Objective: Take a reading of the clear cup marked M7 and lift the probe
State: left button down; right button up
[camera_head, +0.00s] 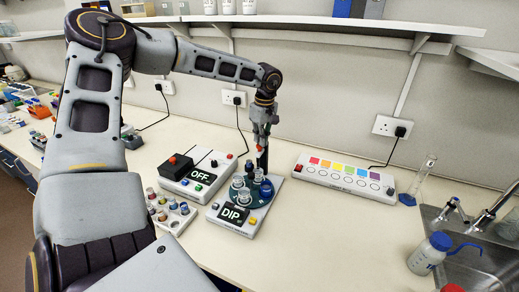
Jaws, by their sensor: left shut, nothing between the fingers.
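A white meter (254,222) with a screen reading "DIP" stands at the middle of the bench. On it a cluster of small cups, some clear and some blue, is grouped around a dark upright post (263,160). One clear cup (244,197) shows near the front of the cluster. The M7 mark is too small to read, so I cannot tell which cup bears it. I cannot make out the probe separately. My left gripper (262,141) points down just above the cups, at the post's top, shut and empty. I cannot tell whether it touches the post. My right gripper is out of view.
Left of the meter are a box (186,186) reading "OFF" and a rack of vials (166,224). To the right are a panel with coloured squares (345,178), a flask (422,182), a wash bottle (427,256) and a sink (485,250). The front centre bench is clear.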

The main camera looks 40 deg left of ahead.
pick_arm(q)
jog(key=shift+f, duration=0.35)
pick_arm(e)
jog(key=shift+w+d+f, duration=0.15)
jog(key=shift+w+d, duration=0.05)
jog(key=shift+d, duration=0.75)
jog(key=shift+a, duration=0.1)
